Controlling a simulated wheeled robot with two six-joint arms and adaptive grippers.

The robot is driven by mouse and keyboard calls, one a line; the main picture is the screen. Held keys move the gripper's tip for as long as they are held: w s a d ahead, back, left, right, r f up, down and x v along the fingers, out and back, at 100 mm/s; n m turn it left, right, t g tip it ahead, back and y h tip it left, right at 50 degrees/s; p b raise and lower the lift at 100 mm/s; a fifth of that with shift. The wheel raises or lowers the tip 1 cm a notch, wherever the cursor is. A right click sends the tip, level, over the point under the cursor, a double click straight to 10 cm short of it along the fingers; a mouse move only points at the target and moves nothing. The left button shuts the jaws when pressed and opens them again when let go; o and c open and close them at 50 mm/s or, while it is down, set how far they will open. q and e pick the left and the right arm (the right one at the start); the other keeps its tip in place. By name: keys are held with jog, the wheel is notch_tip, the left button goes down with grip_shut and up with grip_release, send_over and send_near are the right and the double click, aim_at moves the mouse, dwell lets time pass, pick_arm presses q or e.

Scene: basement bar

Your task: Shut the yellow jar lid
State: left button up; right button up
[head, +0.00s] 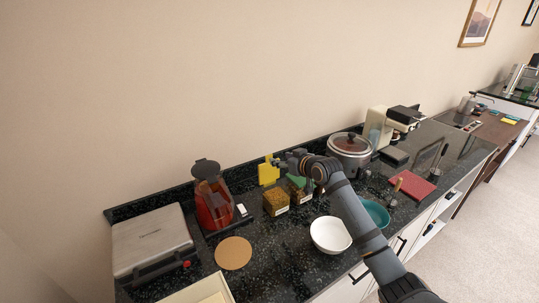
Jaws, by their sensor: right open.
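A square clear jar (276,204) with grainy brown-yellow contents and a pale label stands on the dark counter near the wall. Its yellow lid (268,172) stands raised, upright at the back of the jar, so the jar is open. My right gripper (281,159) is just right of the yellow lid's upper part, small and partly hidden by its own wrist; whether it touches the lid I cannot tell. It is open. My left gripper is not in view.
A similar jar with a green lid (297,181) stands right beside it, partly behind my right arm. A red blender (212,204) is to the left, a rice cooker (350,158) to the right. A white bowl (330,235) and round board (233,253) lie in front.

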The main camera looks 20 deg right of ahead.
aim_at(269, 157)
jog(key=x, duration=0.2)
jog(key=p+x, duration=0.1)
jog(key=x, duration=0.1)
jog(key=shift+w+a, duration=0.25)
jog(key=shift+w, duration=0.05)
jog(key=x, duration=0.5)
jog(key=shift+d+f, duration=0.1)
jog(key=shift+f, duration=0.1)
jog(key=c, duration=0.5)
grip_shut()
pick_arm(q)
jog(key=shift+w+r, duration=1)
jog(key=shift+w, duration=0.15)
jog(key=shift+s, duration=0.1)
